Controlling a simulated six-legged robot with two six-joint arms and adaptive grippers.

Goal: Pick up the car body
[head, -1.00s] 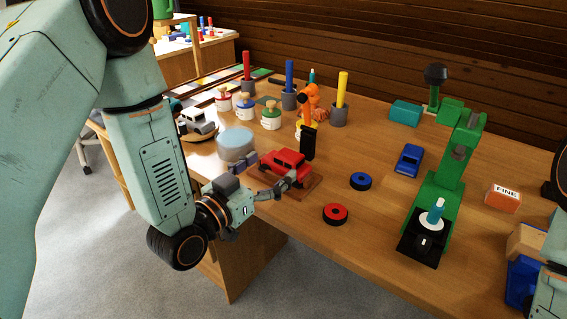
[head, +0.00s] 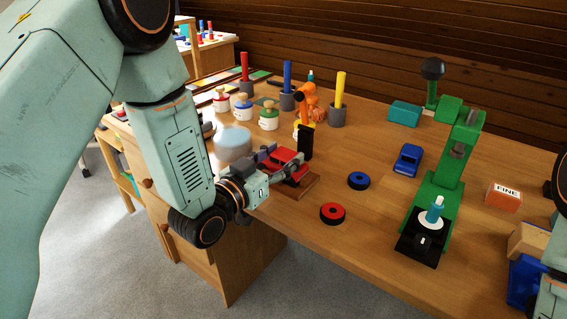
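A red toy car body (head: 287,160) sits on a small wooden block (head: 301,187) near the front edge of the bench. My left gripper (head: 279,163) reaches in from the left at the car. Its fingers are apart, one over the car's far left side and one along its near side, and they cover part of the car. I cannot make out whether either finger touches it. My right gripper is not in view; only part of my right arm shows at the right edge.
A black upright block (head: 305,142) stands right behind the car. A pale round disc (head: 233,143) lies to the left.

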